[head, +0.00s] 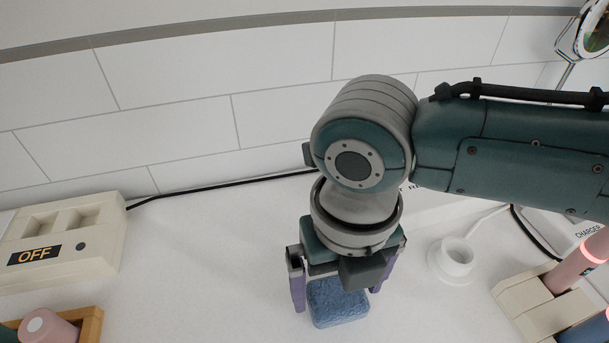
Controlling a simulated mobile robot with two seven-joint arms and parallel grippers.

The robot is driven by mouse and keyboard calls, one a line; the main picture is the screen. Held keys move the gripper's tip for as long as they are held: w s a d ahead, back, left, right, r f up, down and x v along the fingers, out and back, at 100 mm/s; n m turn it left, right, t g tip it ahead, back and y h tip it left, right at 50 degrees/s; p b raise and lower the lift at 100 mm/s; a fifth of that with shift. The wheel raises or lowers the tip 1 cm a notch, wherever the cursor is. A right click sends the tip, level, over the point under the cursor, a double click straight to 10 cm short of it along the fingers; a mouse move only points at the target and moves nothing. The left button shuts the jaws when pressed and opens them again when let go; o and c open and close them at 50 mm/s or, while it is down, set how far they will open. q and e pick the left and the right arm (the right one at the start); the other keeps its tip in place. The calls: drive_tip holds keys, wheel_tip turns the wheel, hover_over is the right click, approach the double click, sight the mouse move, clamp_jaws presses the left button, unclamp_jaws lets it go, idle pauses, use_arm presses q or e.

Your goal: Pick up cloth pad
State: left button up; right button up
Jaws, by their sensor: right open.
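The cloth pad (338,306) is a blue, textured, roughly square block lying on the white counter, low in the middle of the head view. My right gripper (337,293) points down over it, with its purple-grey fingers apart. One finger shows to the left of the pad and the other to the right. The far edge of the pad is partly hidden by the gripper body. I cannot tell whether the fingers touch the pad. My left gripper is not in the head view.
A cream box labelled OFF (65,243) stands at left, above a wooden tray (92,325) with a pink item. A white round holder (453,260) stands right of the pad. A cream rack (530,305) and charger are further right. Black cables run along the tiled wall.

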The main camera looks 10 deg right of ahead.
drive_tip(key=shift+f, duration=0.55)
drive_tip(key=c, duration=1.1)
